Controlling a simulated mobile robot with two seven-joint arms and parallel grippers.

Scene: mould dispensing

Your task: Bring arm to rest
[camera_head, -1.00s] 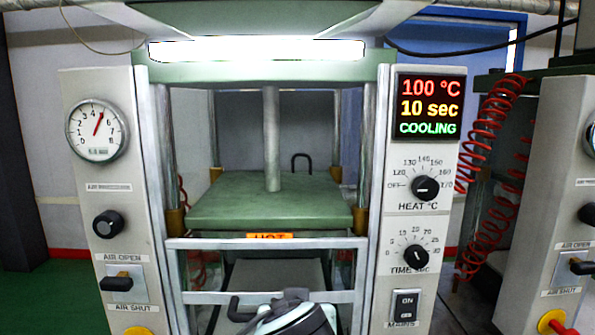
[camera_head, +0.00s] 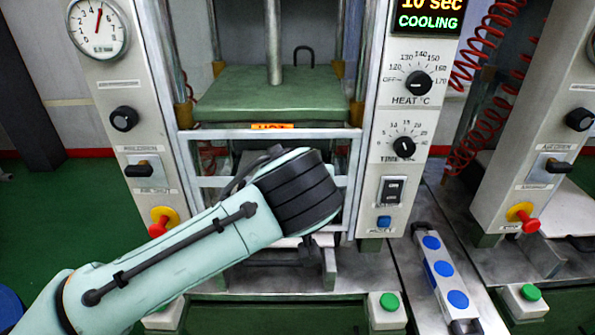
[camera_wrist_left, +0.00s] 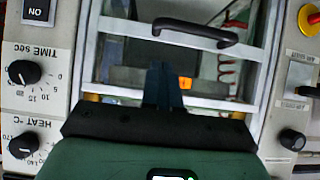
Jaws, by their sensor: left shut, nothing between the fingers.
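My left arm (camera_head: 190,250) comes in from the lower left in the head view, pale green with a black ribbed joint in front of the press. This arm hides its gripper there. In the left wrist view my left gripper (camera_wrist_left: 163,85) is shut and empty, its dark fingers together before the press frame's lower bars. A black curved handle (camera_wrist_left: 195,30) lies beyond the fingertips, apart from them. The press's green platen (camera_head: 270,98) stands above and behind the arm. My right gripper is in neither view.
The control panel (camera_head: 405,110) with knobs and a display reading COOLING stands right of the arm. The left panel (camera_head: 125,95) has a gauge and a red-yellow button (camera_head: 163,220). A strip with blue discs (camera_head: 443,268) lies at lower right.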

